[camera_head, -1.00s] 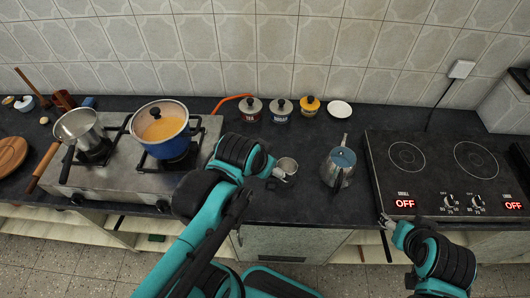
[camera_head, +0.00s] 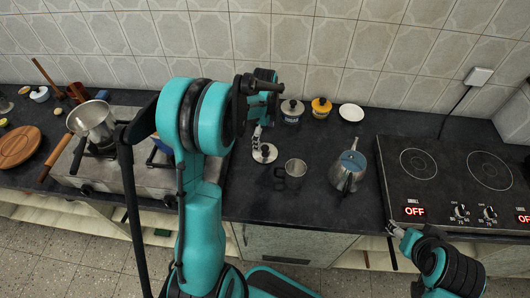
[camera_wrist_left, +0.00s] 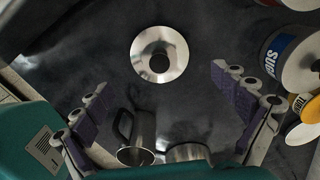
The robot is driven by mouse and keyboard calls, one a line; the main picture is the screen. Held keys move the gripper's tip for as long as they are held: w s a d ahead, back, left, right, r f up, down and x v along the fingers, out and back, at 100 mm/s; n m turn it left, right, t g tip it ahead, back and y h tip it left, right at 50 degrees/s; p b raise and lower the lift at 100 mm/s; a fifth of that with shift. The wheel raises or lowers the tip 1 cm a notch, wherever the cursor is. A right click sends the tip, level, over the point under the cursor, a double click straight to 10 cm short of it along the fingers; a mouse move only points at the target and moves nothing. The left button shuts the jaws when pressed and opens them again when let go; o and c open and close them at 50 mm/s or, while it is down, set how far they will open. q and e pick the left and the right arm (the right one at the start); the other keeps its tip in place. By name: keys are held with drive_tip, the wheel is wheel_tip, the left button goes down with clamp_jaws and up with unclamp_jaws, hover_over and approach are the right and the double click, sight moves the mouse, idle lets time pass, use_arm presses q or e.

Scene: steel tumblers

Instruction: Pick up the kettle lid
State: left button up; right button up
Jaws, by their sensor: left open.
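The kettle lid, a shiny round disc with a dark knob, lies on the dark counter in the head view (camera_head: 265,153) and in the left wrist view (camera_wrist_left: 159,54). The steel kettle (camera_head: 348,170) stands further right. My left gripper (camera_head: 258,137) is close to the lid. In the left wrist view its fingers (camera_wrist_left: 162,84) are spread and empty, with the lid beyond the tips between them. My right gripper (camera_head: 394,230) is low at the front edge by the hob; its jaws are too small to judge.
A steel cup (camera_head: 295,168) stands between lid and kettle; it also shows in the wrist view (camera_wrist_left: 137,140). Lidded canisters (camera_head: 291,110) and a white saucer (camera_head: 351,112) line the back. A hob (camera_head: 455,180) is on the right. A pot (camera_head: 92,122) sits on the left stove.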

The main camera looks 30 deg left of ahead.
sight(264, 148)
use_arm(q)
wheel_tip(264, 148, down, 7)
drive_tip(key=b, duration=0.3)
drive_tip(key=shift+f, duration=0.1)
drive_tip(key=shift+s, duration=0.1)
drive_tip(key=c, duration=1.4)
drive_tip(key=shift+s, duration=0.1)
drive_tip(key=c, duration=0.4)
